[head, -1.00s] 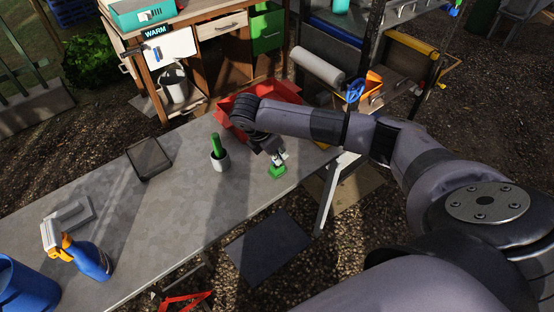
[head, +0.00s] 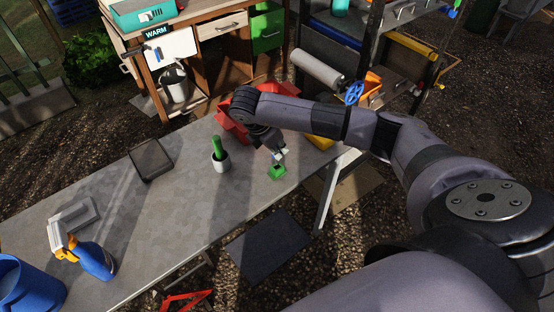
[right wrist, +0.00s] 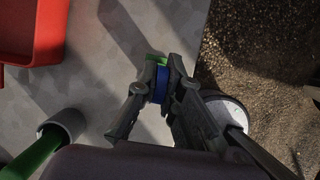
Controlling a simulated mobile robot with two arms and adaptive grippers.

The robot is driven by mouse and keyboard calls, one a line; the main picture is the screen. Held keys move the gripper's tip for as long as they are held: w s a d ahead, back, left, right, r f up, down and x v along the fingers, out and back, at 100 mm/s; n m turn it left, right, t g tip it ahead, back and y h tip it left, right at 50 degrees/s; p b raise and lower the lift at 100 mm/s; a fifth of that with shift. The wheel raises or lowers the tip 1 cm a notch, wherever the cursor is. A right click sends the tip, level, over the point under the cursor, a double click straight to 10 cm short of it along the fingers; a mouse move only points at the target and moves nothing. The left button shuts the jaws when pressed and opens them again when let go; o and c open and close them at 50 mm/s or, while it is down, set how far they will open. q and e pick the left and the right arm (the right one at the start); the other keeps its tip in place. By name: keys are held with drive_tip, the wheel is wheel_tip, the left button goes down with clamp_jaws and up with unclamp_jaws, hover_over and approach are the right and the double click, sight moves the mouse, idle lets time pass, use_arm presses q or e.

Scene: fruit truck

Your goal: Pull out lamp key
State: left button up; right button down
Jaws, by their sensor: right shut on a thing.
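My right gripper (head: 279,156) points down over a small green block (head: 277,172) near the right end of the grey table (head: 190,200). In the right wrist view its fingers (right wrist: 158,84) are closed around a small blue piece (right wrist: 160,88), which seems to be the lamp key. Part of the green block (right wrist: 156,60) shows just beyond the fingertips. I cannot tell whether the blue piece is still seated in the green block. My left gripper is not in view.
A white cup with a green handle (head: 220,159) stands left of my gripper. A red crate (head: 230,128) is behind, partly hidden by my arm. A dark tray (head: 150,160) and spray bottle (head: 94,259) are further left. The table's edge is close by.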

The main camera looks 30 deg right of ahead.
drive_tip(key=shift+r+p, duration=1.45)
drive_tip(key=shift+r, duration=1.05)
